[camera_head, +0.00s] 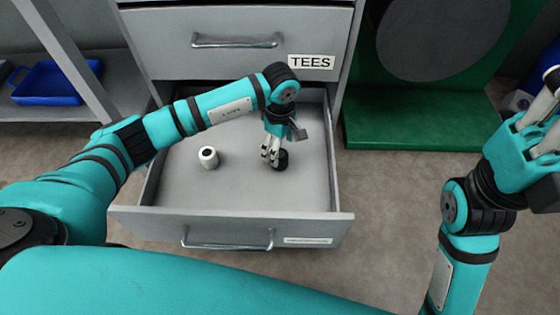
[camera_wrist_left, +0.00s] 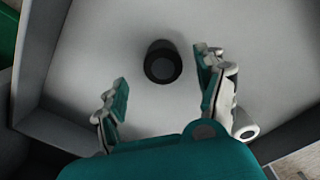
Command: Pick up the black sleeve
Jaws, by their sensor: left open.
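The black sleeve (camera_head: 281,160) stands in the open grey drawer (camera_head: 220,212), right of the drawer's middle. My left gripper (camera_head: 270,153) is inside the drawer just above and beside it. In the left wrist view the sleeve (camera_wrist_left: 162,62) stands upright, its round opening facing the camera, ahead of and between the open fingers of my left gripper (camera_wrist_left: 162,72). The fingers appear apart from it. A white sleeve (camera_head: 208,157) stands to the left in the drawer; it also shows in the left wrist view (camera_wrist_left: 244,127), partly behind a finger. My right gripper (camera_head: 540,130) is raised at the right, away from the drawer.
The drawer walls surround the left gripper. A closed drawer labelled TEES (camera_head: 311,62) is above. A blue tray (camera_head: 55,83) lies on a shelf at the left. A green stand (camera_head: 410,120) is at the right. Drawer floor around the sleeves is clear.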

